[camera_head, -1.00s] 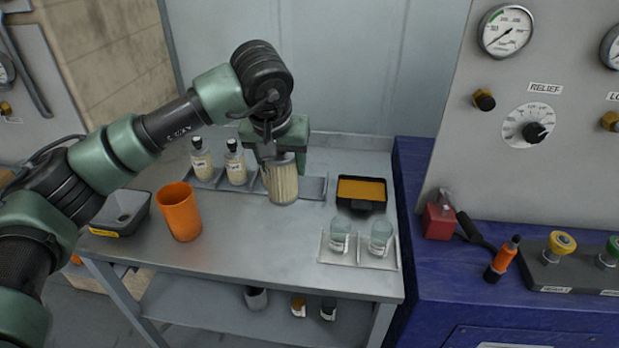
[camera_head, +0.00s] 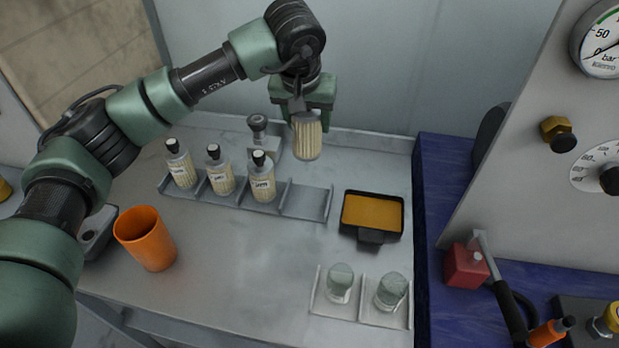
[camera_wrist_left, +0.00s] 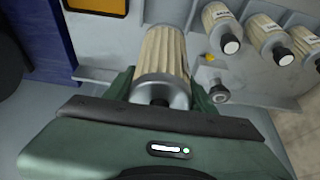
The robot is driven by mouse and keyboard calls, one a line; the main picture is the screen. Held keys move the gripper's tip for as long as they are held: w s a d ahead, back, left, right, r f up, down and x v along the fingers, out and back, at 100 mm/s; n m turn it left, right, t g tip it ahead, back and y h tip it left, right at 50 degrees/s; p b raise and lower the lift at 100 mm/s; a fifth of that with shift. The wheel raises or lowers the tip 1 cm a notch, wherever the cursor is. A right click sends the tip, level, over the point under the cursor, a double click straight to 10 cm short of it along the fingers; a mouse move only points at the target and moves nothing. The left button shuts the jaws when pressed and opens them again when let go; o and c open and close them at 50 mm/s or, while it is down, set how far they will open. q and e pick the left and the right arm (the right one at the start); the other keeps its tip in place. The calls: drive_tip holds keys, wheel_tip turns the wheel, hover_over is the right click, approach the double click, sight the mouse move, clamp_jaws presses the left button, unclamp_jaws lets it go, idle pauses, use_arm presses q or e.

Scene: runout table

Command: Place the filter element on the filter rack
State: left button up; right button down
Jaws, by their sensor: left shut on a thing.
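The filter element (camera_head: 306,138), a pleated cream cylinder with a grey end cap, hangs from my left gripper (camera_head: 303,100), which is shut on it. It is above the back of the table and slightly tilted. In the left wrist view the filter element (camera_wrist_left: 161,62) sits between the fingers. The filter rack (camera_head: 306,203) is a grey divided tray on the table, below and left of the held element. Three labelled filter elements (camera_head: 220,172) with black caps stand in its left compartments; the rightmost compartment is empty. My right gripper is out of view.
An orange cup (camera_head: 146,240) stands at the left front. A black tray with amber content (camera_head: 372,212) and a rack with two glass jars (camera_head: 363,290) are at the right. A small grey capped device (camera_head: 262,138) stands behind the rack.

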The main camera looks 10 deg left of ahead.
use_arm(q)
wheel_tip(320, 180, down, 16)
drive_tip(key=p, duration=0.4)
drive_tip(key=shift+f, duration=0.4)
drive_tip(key=shift+f+b, duration=0.2)
drive_tip(key=shift+b, duration=0.1)
drive_tip(key=o, duration=1.6)
drive_tip(key=shift+r, duration=0.15)
